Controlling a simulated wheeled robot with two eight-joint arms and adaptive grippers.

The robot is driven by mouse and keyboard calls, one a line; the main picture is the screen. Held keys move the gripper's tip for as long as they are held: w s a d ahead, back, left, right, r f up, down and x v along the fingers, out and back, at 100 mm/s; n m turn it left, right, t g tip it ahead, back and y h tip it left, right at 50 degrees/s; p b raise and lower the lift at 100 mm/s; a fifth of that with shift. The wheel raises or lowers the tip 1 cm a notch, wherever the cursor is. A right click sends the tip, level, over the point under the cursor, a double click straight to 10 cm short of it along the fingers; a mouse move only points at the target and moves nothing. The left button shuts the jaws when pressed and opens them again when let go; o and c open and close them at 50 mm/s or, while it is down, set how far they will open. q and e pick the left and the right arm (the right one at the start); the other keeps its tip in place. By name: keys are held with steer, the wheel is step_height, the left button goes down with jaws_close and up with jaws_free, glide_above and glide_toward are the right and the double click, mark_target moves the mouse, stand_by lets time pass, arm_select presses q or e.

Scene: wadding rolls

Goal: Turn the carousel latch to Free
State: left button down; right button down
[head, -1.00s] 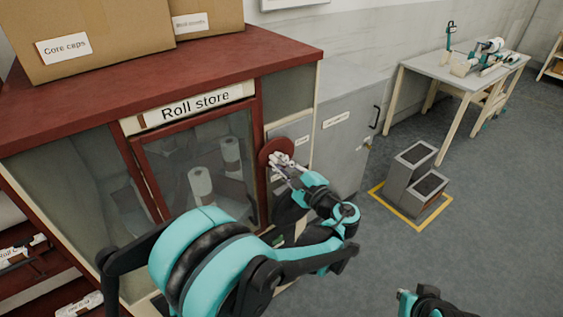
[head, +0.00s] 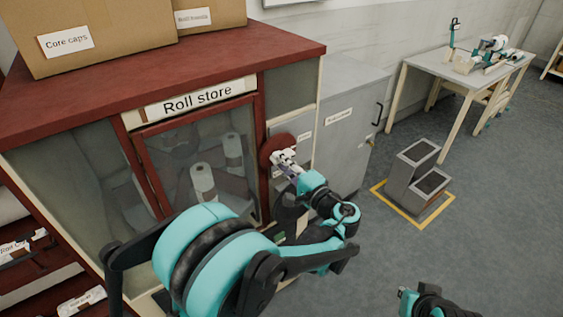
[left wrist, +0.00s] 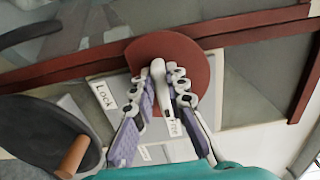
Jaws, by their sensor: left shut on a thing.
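The carousel latch is a red disc (head: 277,147) on the panel right of the roll store's glazed door. It also shows in the left wrist view (left wrist: 190,52), with a pale lever (left wrist: 159,72) on it. A "Lock" label (left wrist: 103,95) lies left of the lever. A "Free" label (left wrist: 173,127) lies at the lever's lower end, partly hidden by a finger. My left gripper (head: 284,160) is at the disc. In the left wrist view its fingers (left wrist: 162,85) stand on both sides of the lever, shut on it.
The roll store's glazed door (head: 195,165) is closed, with white rolls behind it. A grey cabinet (head: 345,120) stands to the right. A grey step (head: 418,172) stands in a yellow floor outline. Cartons (head: 120,35) sit on the red top (head: 150,85).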

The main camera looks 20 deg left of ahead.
arm_select(q)
steer(key=shift+f, duration=0.1)
stand_by(0.3)
steer(key=c, duration=1.5)
jaws_free()
steer(key=shift+c, duration=0.2)
steer(key=v, duration=1.2)
